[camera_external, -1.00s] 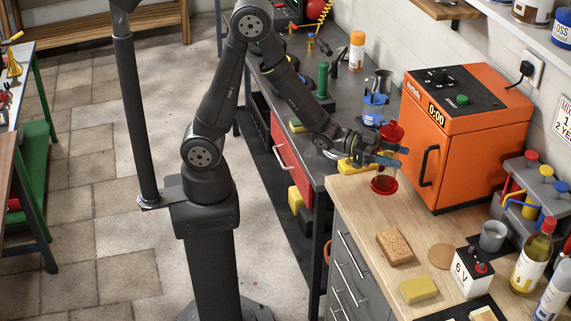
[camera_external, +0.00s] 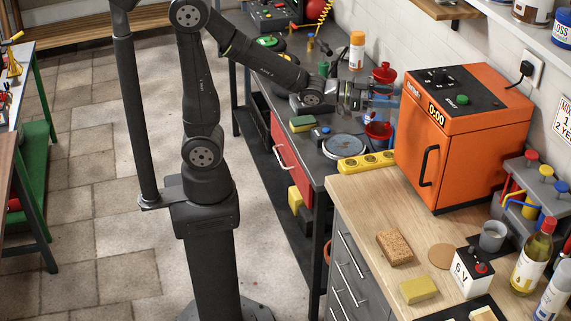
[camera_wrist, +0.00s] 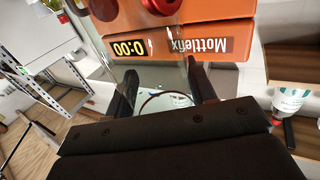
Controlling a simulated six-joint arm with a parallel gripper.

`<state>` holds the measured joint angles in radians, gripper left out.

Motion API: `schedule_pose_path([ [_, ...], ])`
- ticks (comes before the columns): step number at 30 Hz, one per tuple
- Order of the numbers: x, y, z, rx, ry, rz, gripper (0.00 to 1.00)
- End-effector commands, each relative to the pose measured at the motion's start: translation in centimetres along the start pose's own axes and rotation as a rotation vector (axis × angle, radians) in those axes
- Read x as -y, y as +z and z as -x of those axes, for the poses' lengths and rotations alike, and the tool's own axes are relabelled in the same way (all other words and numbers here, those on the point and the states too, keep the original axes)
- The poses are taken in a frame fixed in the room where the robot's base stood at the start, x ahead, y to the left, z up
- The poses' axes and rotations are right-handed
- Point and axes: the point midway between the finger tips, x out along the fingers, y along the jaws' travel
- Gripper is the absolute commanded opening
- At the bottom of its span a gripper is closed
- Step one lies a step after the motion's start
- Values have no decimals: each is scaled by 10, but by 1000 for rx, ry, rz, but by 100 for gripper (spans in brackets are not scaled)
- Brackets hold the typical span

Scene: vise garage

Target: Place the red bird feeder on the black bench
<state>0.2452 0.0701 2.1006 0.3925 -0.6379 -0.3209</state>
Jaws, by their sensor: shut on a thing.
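The red bird feeder has a clear tube with a red top (camera_external: 383,73) and a red base (camera_external: 377,131). My gripper (camera_external: 376,97) is shut around its tube. The feeder is upright over the right side of the black bench (camera_external: 312,153), left of the orange oven. I cannot tell whether its base touches the bench top. In the wrist view the clear tube (camera_wrist: 152,62) is between my fingers (camera_wrist: 163,92), with red at the upper edge of the frame.
The orange oven (camera_external: 465,130) stands close to the feeder's right. A yellow power strip (camera_external: 366,162), a round grey disc (camera_external: 343,147), and a green-and-yellow sponge (camera_external: 301,123) lie at the bench's near end. An orange-and-white bottle (camera_external: 357,52) stands behind. The wooden counter's left part is clear.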

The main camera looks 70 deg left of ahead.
Motion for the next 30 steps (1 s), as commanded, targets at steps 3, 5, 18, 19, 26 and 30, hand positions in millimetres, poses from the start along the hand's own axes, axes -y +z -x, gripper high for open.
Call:
schedule_pose_path([
  [3, 48, -29, 13, -8, -93, -3, 0],
  [5, 68, -40, 20, -6, -131, -2, 0],
  [18, 166, -87, 62, -1, -336, 1, 0],
  [19, 173, -87, 62, -1, -354, 2, 0],
  [26, 205, -82, 56, 0, -452, 3, 0],
  [30, 226, -76, 52, 1, -519, 3, 0],
])
